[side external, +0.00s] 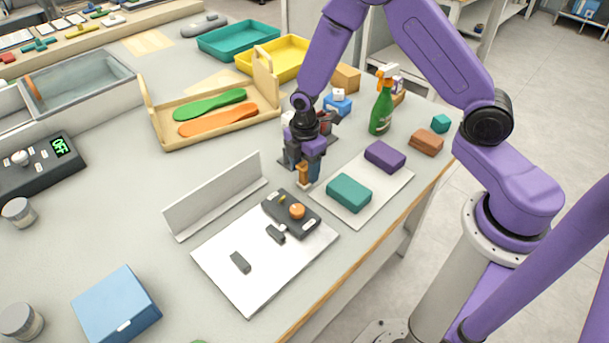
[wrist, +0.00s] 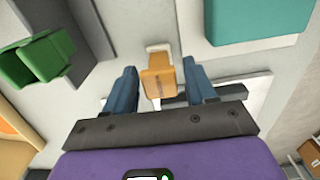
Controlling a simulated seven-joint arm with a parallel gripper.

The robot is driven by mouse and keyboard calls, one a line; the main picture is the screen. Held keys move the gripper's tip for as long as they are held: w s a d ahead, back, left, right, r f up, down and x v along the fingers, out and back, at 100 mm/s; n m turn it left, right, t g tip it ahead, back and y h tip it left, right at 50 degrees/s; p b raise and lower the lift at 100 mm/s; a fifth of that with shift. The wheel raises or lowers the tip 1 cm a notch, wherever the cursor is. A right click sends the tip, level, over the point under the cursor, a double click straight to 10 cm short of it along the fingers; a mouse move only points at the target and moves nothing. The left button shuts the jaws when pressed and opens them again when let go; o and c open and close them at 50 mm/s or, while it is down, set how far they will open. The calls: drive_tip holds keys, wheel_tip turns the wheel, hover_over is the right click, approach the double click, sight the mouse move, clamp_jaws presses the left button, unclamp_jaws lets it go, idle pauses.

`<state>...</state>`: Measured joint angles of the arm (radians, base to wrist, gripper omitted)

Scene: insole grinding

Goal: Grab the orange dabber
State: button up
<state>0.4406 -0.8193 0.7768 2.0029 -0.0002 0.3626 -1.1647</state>
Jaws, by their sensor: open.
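The orange dabber (side external: 303,174) stands on the table beside the white pad with the teal block. In the wrist view the dabber (wrist: 158,78) is a small orange-tan piece with a pale end, lying between the two blue fingers. My gripper (side external: 303,164) is low over it, with the fingers pointing down. In the wrist view my gripper (wrist: 162,88) is open, with a gap visible on each side of the dabber. Whether a finger touches it lower down is hard to tell.
A teal block (side external: 349,192) and a purple block (side external: 385,156) lie close on the right. A black device with an orange knob (side external: 297,211) sits in front. A white upright panel (side external: 216,195) stands left. A green spray bottle (side external: 381,109) stands behind.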

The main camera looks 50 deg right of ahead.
drive_tip(key=c, duration=0.8)
drive_tip(key=shift+r, duration=0.1)
drive_tip(key=shift+c, duration=0.2)
